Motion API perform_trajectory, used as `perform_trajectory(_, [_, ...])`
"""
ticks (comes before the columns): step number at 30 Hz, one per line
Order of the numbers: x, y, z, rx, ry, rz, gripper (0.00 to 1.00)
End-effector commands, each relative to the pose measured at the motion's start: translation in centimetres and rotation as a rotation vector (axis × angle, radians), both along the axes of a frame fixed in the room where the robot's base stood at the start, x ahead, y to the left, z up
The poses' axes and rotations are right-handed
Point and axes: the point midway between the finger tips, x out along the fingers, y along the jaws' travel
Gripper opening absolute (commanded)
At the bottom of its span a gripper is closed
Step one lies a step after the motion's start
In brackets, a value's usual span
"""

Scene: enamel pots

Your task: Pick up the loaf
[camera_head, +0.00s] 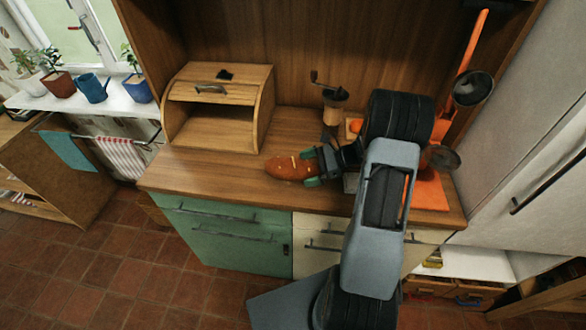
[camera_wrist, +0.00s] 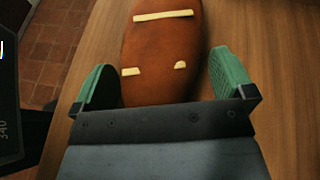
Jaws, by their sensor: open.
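The loaf (camera_head: 288,168) is brown with pale slashes on top and lies on the wooden counter, in front of the bread box. My gripper (camera_head: 312,167) is at the loaf's right end in the head view. In the wrist view the loaf (camera_wrist: 165,50) runs away from me, between the two green fingers of my gripper (camera_wrist: 165,85). The fingers are open, with a gap between each finger and the loaf. The loaf's near end is hidden behind the gripper body, and its far end is cut off by the frame.
A wooden bread box (camera_head: 218,108) with its front open stands at the back left of the counter (camera_head: 190,168). A coffee grinder (camera_head: 334,104) stands behind my gripper. An orange board and stand (camera_head: 432,192) are at the right. The counter left of the loaf is clear.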

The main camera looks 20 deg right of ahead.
Motion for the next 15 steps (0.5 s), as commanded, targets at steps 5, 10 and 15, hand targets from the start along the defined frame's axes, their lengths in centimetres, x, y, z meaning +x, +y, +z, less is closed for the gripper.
perform_trajectory(5, [-0.02, -0.01, 0.01, 0.000, 0.000, 0.000, 0.94])
perform_trajectory(10, [-0.01, -0.02, 0.02, 0.000, 0.000, 0.000, 0.78])
perform_trajectory(15, [-0.02, -0.02, 0.02, 0.000, 0.000, 0.000, 0.62])
